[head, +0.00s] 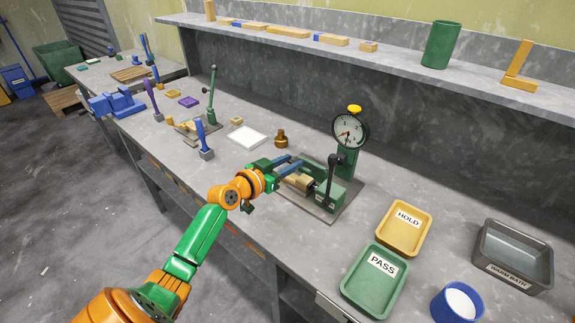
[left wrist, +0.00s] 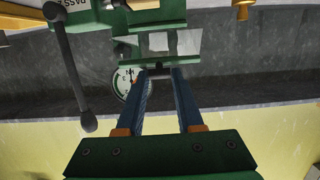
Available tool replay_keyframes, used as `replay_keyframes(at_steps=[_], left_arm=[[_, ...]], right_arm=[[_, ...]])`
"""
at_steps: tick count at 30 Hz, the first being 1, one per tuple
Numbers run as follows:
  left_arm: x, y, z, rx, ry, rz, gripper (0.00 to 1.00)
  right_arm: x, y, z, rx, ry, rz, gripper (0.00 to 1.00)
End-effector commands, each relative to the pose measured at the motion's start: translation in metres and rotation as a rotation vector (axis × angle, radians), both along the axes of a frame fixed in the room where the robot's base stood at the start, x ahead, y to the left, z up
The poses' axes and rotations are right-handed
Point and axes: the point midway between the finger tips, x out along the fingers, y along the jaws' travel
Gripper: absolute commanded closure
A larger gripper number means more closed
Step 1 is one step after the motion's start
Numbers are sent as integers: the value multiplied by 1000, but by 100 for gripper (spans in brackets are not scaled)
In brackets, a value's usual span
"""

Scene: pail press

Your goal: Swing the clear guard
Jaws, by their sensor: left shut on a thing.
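The green press (head: 328,196) stands on a grey plate on the bench, with a brass-coloured cylinder (head: 299,182) and a black lever (head: 331,180). My left gripper (head: 294,163) is at the press's left side, its blue fingers pointing at it. In the left wrist view its fingertips (left wrist: 156,74) are shut on a small dark piece, which I take for part of the clear guard. Pale panels (left wrist: 173,42) show just beyond; the guard's clear pane is hard to make out, and its angle I cannot tell. My right gripper is not in view.
A dial gauge (head: 348,131) rises behind the press. A brass weight (head: 281,138) and a white pad (head: 246,136) are to the left. The yellow HOLD tray (head: 389,244), green PASS tray (head: 348,283), WARM BATH basin (head: 546,264) and blue cup (head: 440,305) are to the right.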

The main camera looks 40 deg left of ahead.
Motion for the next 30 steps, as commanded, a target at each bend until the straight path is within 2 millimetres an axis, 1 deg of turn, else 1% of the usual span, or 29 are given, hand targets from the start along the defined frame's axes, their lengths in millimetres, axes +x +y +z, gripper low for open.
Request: replay_keyframes(at_steps=[5, 15, 27, 30], left_arm=[[2, 0, 3, 1, -4, 1, 100], [21, -1, 26, 1, -4, 1, 100], [25, -1, 28, 1, -3, 2, 100], [30, -2, 31, 1, -4, 1, 100]], right_arm=[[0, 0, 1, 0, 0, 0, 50], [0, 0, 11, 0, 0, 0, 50], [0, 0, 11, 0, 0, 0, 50], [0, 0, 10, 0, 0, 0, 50]])
